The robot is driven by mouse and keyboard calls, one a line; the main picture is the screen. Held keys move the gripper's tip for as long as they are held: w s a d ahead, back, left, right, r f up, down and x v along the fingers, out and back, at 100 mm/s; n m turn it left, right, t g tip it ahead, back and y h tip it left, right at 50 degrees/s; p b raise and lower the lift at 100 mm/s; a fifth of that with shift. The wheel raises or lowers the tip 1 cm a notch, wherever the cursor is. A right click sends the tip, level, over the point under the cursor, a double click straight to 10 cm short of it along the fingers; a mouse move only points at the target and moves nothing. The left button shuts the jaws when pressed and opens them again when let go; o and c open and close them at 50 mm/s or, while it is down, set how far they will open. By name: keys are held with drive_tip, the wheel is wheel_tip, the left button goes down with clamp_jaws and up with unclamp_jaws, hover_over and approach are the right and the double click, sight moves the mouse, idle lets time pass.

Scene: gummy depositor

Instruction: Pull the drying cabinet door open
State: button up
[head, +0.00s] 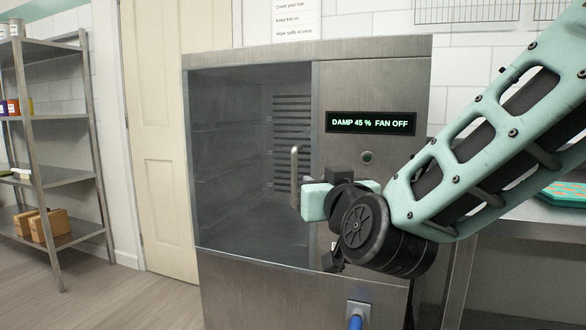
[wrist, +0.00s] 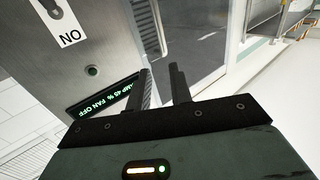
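The drying cabinet (head: 380,75) is a steel box with a glass door (head: 235,150) on its left, which looks shut. An upright metal handle (head: 293,172) stands on the door's right side. My gripper (wrist: 163,88) shows two dark fingers, apart, with nothing clearly seen between them. In the head view its pale green body (head: 318,200) is just right of the handle's lower part, and its fingertips are hidden. In the wrist view the fingers reach towards the cabinet front, near the glass (wrist: 195,40).
A lit display (head: 371,122) reads "DAMP 45 % FAN OFF", with a round button (head: 367,156) below it. A blue thing (head: 356,322) sticks out of a plate low on the cabinet. A metal shelf rack (head: 50,110) stands far left. The floor (head: 120,295) before it is clear.

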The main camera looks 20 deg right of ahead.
sight(295, 166)
drive_tip(key=w+p, duration=0.1)
drive_tip(key=p, duration=0.2)
drive_tip(key=w+p, duration=0.1)
drive_tip(key=p, duration=0.3)
drive_tip(key=shift+r, duration=0.3)
drive_tip(key=p, duration=0.3)
drive_tip(key=shift+w, duration=0.2)
drive_tip(key=w+p, duration=0.1)
drive_tip(key=w, duration=0.8)
drive_tip(key=w+p, duration=0.1)
drive_tip(key=w, duration=0.4)
drive_tip(key=shift+w+d+f+p, duration=0.25)
drive_tip(key=shift+f+p, duration=0.05)
clamp_jaws()
